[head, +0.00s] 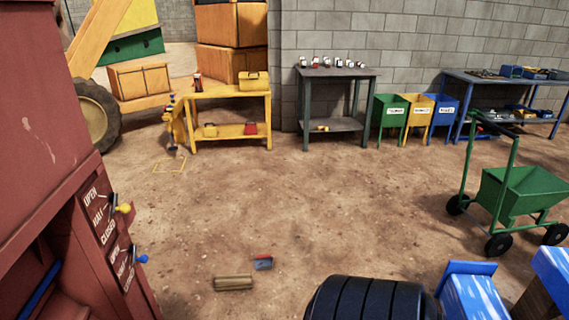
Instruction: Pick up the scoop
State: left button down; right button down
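No thing is clearly recognisable as the scoop. A small blue and red object (263,262) lies on the dirt floor near the front middle; it is too small to tell what it is. A long-handled tool (172,128) stands upright at the left end of the yellow table (232,93), above a yellow outline on the floor; its lower end is hard to make out. Neither of my grippers can be made out in the head view.
A red machine with levers (122,208) fills the left. A wooden block (233,283) lies on the floor. A black ribbed cylinder (365,300) is at the bottom. A green cart (525,190), coloured bins (390,115) and a grey table (338,73) stand right. The middle floor is clear.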

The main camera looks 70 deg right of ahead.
aim_at(267, 260)
jog(key=z, duration=1.95)
jog(key=i+l, duration=0.1)
jog(key=l, duration=0.2)
jog(key=i+l, duration=0.1)
jog(key=l, duration=0.15)
jog(key=i+l, duration=0.25)
jog(key=i, duration=0.2)
jog(key=i+l, duration=0.2)
jog(key=i, duration=0.25)
jog(key=i+l, duration=0.25)
jog(key=i, duration=0.15)
